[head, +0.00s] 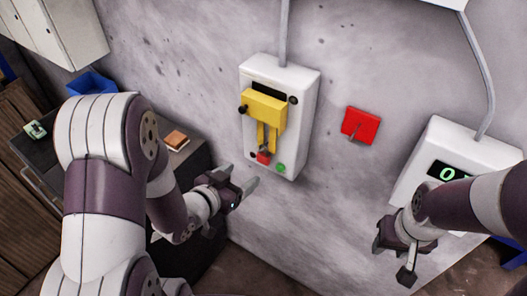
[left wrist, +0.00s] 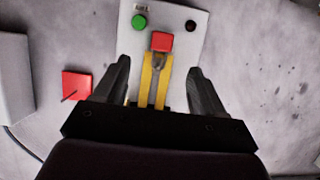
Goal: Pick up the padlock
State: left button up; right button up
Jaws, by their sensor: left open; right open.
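The small red padlock (head: 264,157) is at the lower end of the yellow bars on the white wall box (head: 303,105). In the left wrist view the padlock (left wrist: 161,42) has its grey shackle at the tips of the yellow bars (left wrist: 155,80). My left gripper (head: 242,176) is open and empty, just below and left of the box. In the left wrist view its fingers (left wrist: 159,66) stand on either side of the yellow bars, with the padlock beyond the tips, between their lines. My right gripper (head: 398,260) is open, low at the right, away from the padlock.
A green button (head: 281,168) sits beside the padlock. A red wall plate (head: 361,125) with a small peg is right of the box. A white display unit (head: 438,143) is at the right, partly behind my right arm. A dark cabinet with a blue bin (head: 91,83) stands at left.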

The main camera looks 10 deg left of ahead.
aim_at(262, 159)
pick_arm(q)
jog(key=p+x, duration=0.1)
jog(key=x, duration=0.6)
jog(key=shift+w+r, duration=0.1)
jog(key=p+x, duration=0.1)
jog(key=x, duration=0.1)
jog(key=shift+w, duration=0.3)
jog(key=shift+w+d+p, duration=0.1)
jog(key=shift+w+p, duration=0.1)
jog(key=shift+p, duration=0.15)
jog(key=shift+w+f, duration=0.25)
jog(key=shift+f, duration=0.1)
jog(key=shift+w+d, duration=0.1)
jog(key=shift+c, duration=0.3)
jog(key=c, duration=1)
jog(key=shift+c, duration=0.3)
pick_arm(e)
jog(key=r, duration=0.2)
jog(key=shift+w+d+r, duration=0.1)
jog(key=shift+w+r, duration=0.1)
jog(key=shift+r, duration=0.1)
